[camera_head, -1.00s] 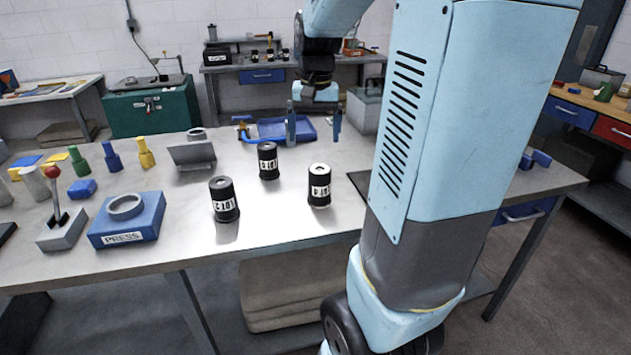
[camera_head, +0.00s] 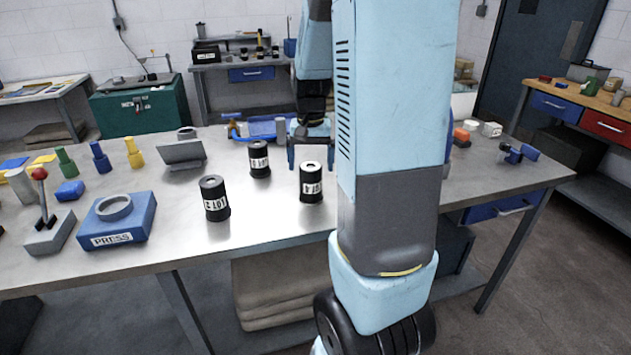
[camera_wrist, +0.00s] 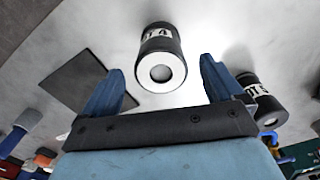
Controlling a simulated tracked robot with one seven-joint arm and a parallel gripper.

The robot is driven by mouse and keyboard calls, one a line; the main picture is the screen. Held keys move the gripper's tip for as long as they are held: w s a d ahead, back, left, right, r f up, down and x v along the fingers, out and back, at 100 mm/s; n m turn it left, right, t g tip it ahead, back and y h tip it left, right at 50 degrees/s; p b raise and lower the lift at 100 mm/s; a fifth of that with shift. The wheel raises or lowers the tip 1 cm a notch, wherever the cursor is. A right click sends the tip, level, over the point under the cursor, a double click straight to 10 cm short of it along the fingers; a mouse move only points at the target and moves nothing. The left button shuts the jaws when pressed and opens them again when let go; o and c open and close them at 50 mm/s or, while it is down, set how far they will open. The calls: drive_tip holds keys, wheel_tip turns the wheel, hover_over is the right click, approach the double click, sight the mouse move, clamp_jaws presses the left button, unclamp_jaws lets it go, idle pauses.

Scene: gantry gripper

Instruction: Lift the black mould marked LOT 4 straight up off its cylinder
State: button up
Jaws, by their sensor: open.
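The black mould with a white label (camera_head: 311,184) stands upright at the right front of three on the metal table. In the wrist view, this mould (camera_wrist: 160,45) shows a 4 on its label, a pale round top and a grey centre. The cylinder under it is not clearly distinguishable. My gripper (camera_head: 311,156) is open and empty, just behind and above the mould in the head view. In the wrist view, my gripper (camera_wrist: 162,70) has the mould showing between and beyond its fingertips, with no contact visible.
Two similar moulds stand nearby, one front left (camera_head: 214,200) and one behind (camera_head: 259,160). A blue press (camera_head: 140,225) and lever box (camera_head: 50,235) stand left. A blue tray (camera_head: 262,129) lies behind. A dark flat mat (camera_wrist: 72,82) shows beside the mould.

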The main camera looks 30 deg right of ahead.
sight(311, 183)
drive_tip(key=shift+f, duration=2.6)
drive_tip(key=shift+c, duration=0.2)
drive_tip(key=c, duration=1)
